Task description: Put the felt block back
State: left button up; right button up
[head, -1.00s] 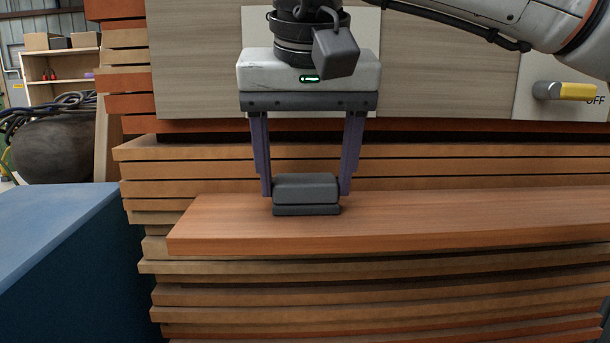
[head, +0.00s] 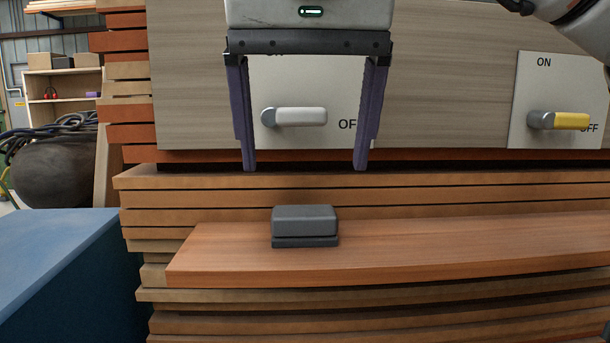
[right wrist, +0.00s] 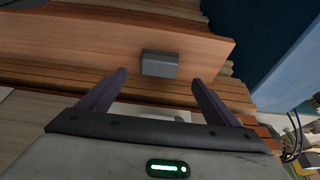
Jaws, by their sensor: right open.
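The felt block (head: 305,222) is a dark grey block with a darker base layer. It lies flat on the reddish wooden ledge (head: 430,244), near its left end. It also shows in the right wrist view (right wrist: 160,63), beyond the fingertips. My right gripper (head: 305,168) is open and empty, above the block and apart from it. Its two purple fingers (right wrist: 157,80) are spread wide in the right wrist view. My left gripper is not in view.
A panel behind the ledge carries a white-handled switch (head: 300,117), seen between my fingers, and a yellow-handled switch (head: 565,121) to the right. Stacked wooden slats (head: 200,190) rise behind the ledge. A blue box-like surface (head: 60,245) stands at the left. The ledge right of the block is clear.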

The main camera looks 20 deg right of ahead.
jog(key=v, duration=0.3)
jog(key=shift+r, duration=0.1)
dwell(0.8)
jog(key=shift+c, duration=0.3)
